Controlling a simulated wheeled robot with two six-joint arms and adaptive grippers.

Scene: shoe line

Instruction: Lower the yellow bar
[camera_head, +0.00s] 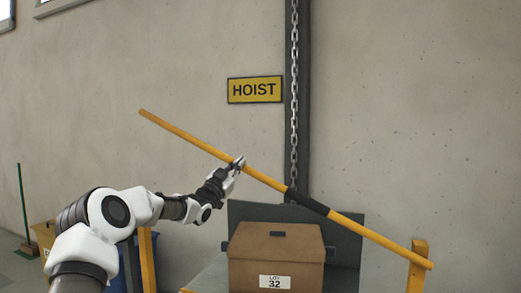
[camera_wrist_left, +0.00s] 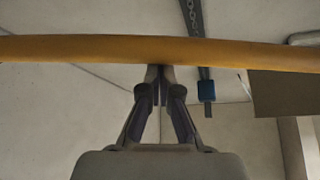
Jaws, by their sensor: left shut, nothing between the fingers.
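The yellow bar (camera_head: 190,138) with a black sleeve in its middle slants across the head view. Its left end is raised high and its right end is low at a yellow post (camera_head: 417,268). In the left wrist view the bar (camera_wrist_left: 90,49) runs across the top. My left gripper (camera_head: 238,163) is at the raised half of the bar, left of the black sleeve. Its fingertips (camera_wrist_left: 161,72) are shut together with nothing between them, right at the bar's edge; I cannot tell whether they touch it. My right gripper is not in view.
A brown box (camera_head: 275,262) labelled LOT 32 stands below the bar, before a dark panel (camera_head: 344,235). A second yellow post (camera_head: 148,262) is at the left. A chain (camera_head: 294,90) hangs on the wall column beside a HOIST sign (camera_head: 255,90). A green broom (camera_head: 22,205) leans far left.

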